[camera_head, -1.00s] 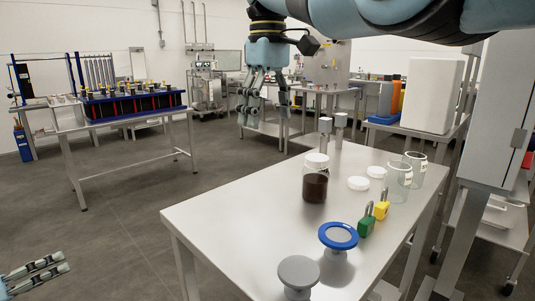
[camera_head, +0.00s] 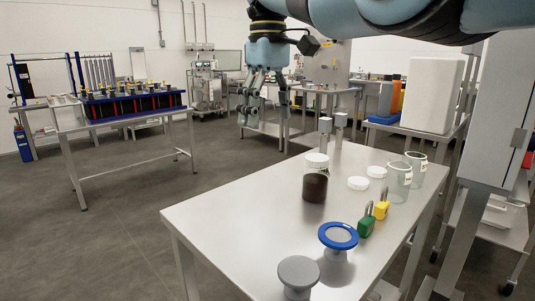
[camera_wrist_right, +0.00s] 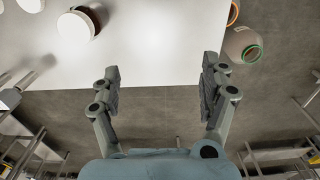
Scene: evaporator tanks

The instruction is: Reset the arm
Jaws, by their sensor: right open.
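My right gripper (camera_head: 263,108) hangs fingers down at the upper middle of the head view, beyond the far left edge of the steel table (camera_head: 225,215). It is open, and nothing is between its fingers. In the right wrist view the open fingers (camera_wrist_right: 160,88) show at the table's edge, with grey floor below. My right arm comes in from the upper right. My left gripper is out of the head view.
The table holds a dark-filled jar with a white lid (camera_head: 315,180), white lids (camera_head: 358,183), glass jars (camera_head: 397,182), green (camera_head: 366,225) and yellow (camera_head: 382,208) padlocks, a blue-rimmed disc (camera_head: 338,237) and a grey knob (camera_head: 298,272). A blue rack (camera_head: 133,105) stands far left. Floor between is clear.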

